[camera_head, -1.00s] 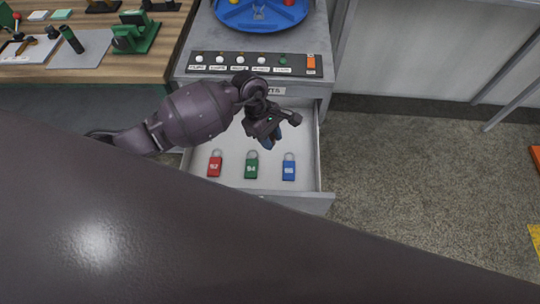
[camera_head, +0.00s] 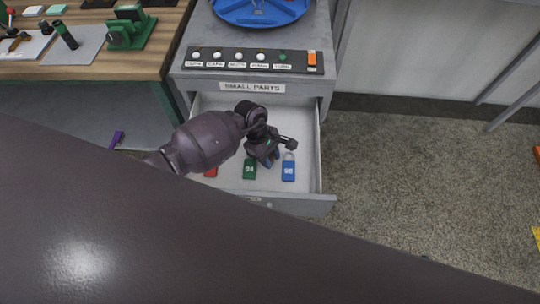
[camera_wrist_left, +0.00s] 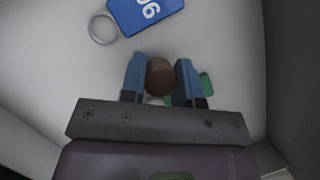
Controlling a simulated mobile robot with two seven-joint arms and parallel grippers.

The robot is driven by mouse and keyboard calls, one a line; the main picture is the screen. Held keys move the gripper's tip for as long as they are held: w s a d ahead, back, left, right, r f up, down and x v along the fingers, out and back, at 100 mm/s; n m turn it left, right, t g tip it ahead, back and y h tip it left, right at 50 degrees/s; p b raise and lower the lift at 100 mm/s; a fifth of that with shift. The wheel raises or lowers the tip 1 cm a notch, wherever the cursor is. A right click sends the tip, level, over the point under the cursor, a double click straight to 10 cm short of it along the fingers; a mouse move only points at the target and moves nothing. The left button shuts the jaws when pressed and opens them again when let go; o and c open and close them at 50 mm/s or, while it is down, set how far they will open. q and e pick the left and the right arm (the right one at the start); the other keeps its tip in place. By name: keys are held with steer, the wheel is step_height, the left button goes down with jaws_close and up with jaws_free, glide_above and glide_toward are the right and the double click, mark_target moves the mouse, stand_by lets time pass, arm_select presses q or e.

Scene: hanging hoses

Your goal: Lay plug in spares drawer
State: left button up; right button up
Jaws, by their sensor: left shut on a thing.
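My left gripper (camera_head: 268,158) is inside the open drawer (camera_head: 300,202) labelled "SMALL PARTS". In the left wrist view its blue fingers (camera_wrist_left: 160,78) are shut on a brown, round-ended plug (camera_wrist_left: 160,76). The plug is held over the pale drawer floor; I cannot tell whether it touches it. A green bit (camera_wrist_left: 206,86) shows beside the right finger; what it belongs to is unclear. In the head view the gripper hides the plug. My right gripper is not in view.
In the drawer lie a blue padlock (camera_head: 288,170), close to the gripper, a green padlock (camera_head: 249,169) and a partly hidden red one (camera_head: 211,172). A switch panel (camera_head: 255,61) sits above the drawer. A workbench (camera_head: 110,72) stands at left. The drawer's back left is clear.

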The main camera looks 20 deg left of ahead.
arm_select(q)
steer(key=shift+f, duration=0.1)
steer(key=o, duration=0.8)
steer(key=shift+c, duration=0.2)
steer(key=shift+o, duration=0.7)
steer(key=shift+r, duration=0.3)
steer(key=p+v, duration=0.1)
steer(key=v, duration=1)
steer(key=shift+r+p, duration=0.35)
steer(key=shift+r, duration=0.05)
steer(key=shift+a, duration=0.1)
